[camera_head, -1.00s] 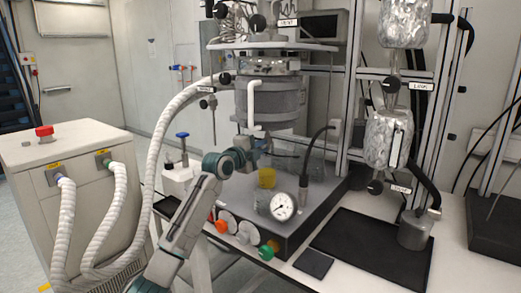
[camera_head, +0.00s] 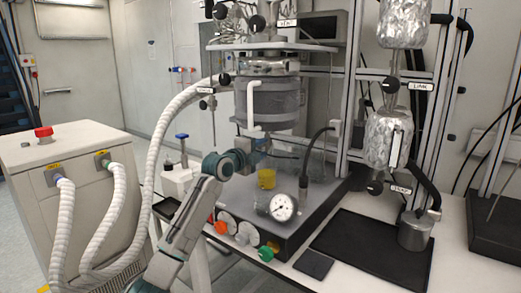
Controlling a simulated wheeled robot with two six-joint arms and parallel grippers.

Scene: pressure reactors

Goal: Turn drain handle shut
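The reactor's grey jacketed vessel (camera_head: 290,103) hangs under a round plate at the upper middle. My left arm reaches up from the bottom left, and my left gripper (camera_head: 262,146) is just below the vessel's underside, at the drain area. The gripper is small and dark here, and its fingers blend with the parts behind. I cannot tell whether they are open or shut. I cannot make out the drain handle; it may be hidden at the gripper. A yellow cup (camera_head: 267,179) stands on the base below. My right gripper is not in view.
A white hose (camera_head: 163,140) runs left of my arm to the vessel. Foil-wrapped flasks (camera_head: 388,138) hang at right above a black tray (camera_head: 365,258).

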